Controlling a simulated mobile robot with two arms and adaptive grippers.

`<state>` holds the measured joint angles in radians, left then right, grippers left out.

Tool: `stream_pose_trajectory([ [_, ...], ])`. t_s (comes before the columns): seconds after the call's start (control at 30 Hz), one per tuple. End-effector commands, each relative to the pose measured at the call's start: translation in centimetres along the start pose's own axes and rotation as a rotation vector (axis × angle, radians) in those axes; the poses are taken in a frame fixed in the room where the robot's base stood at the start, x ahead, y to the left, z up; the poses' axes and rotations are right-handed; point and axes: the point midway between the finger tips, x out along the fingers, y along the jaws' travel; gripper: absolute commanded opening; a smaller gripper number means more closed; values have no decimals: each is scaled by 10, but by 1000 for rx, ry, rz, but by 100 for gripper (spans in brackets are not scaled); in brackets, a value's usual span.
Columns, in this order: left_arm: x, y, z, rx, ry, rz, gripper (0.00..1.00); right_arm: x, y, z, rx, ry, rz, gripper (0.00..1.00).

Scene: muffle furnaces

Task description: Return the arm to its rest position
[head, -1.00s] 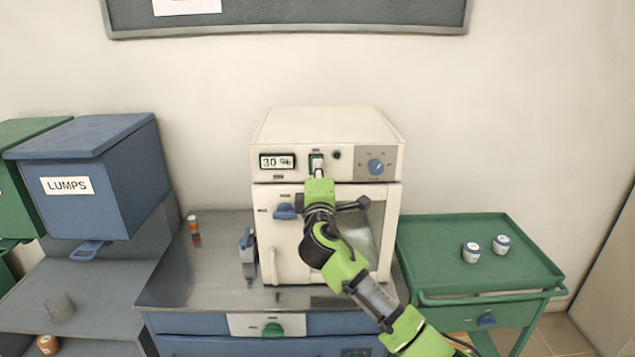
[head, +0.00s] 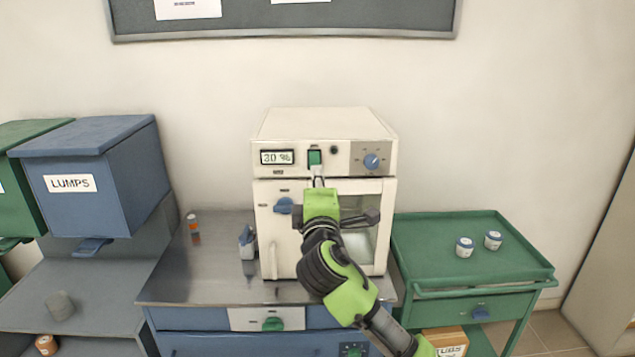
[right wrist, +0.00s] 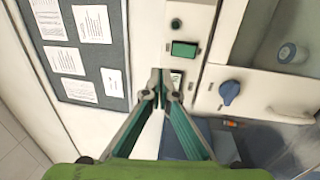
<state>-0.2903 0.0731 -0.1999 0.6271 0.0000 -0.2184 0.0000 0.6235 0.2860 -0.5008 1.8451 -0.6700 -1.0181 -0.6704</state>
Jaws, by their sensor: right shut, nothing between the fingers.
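My right gripper (head: 317,178) is shut and empty in front of the white furnace (head: 268,235), just below its green switch (head: 314,157). In the right wrist view the fingertips (right wrist: 163,80) are together near the panel, and the green switch (right wrist: 184,49) is beside them, uncovered. My green and black right arm (head: 350,300) reaches up from the lower right and hides part of the furnace door. I cannot tell whether the fingertips touch the panel. My left gripper is not in view.
A blue LUMPS bin (head: 95,190) stands at the left. A small orange-labelled container (head: 193,224) and a grey-blue object (head: 247,240) stand on the metal counter (head: 205,285). A green cart (head: 425,260) at the right holds two jars. Free air lies right of my arm.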

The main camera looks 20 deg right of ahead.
Motion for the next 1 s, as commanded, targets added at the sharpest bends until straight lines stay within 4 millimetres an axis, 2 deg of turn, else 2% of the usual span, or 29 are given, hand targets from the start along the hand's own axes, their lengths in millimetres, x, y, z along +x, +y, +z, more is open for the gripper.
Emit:
stream_pose_trajectory([
  [0.1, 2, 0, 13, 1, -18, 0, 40, -8, 1, 0, 1, 0, -1, 0],
  [0.2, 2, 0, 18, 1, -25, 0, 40, -11, 2, 0, 0, -1, -1, 0],
  [0.67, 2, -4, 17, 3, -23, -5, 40, -10, -1, 0, 1, 1, -8, 0],
  [0.77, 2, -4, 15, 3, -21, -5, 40, -7, -26, -1, 9, 8, -50, 0],
  [0.83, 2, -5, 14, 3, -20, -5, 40, -4, -62, -2, 23, 15, -109, 0],
  [0.87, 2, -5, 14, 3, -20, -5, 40, -4, -81, -3, 33, 20, -140, 0],
  [0.97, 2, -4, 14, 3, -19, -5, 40, -7, -156, -3, 72, 30, -264, 0],
  [1.0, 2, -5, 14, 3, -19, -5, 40, -11, -187, -1, 92, 31, -315, 0],
])
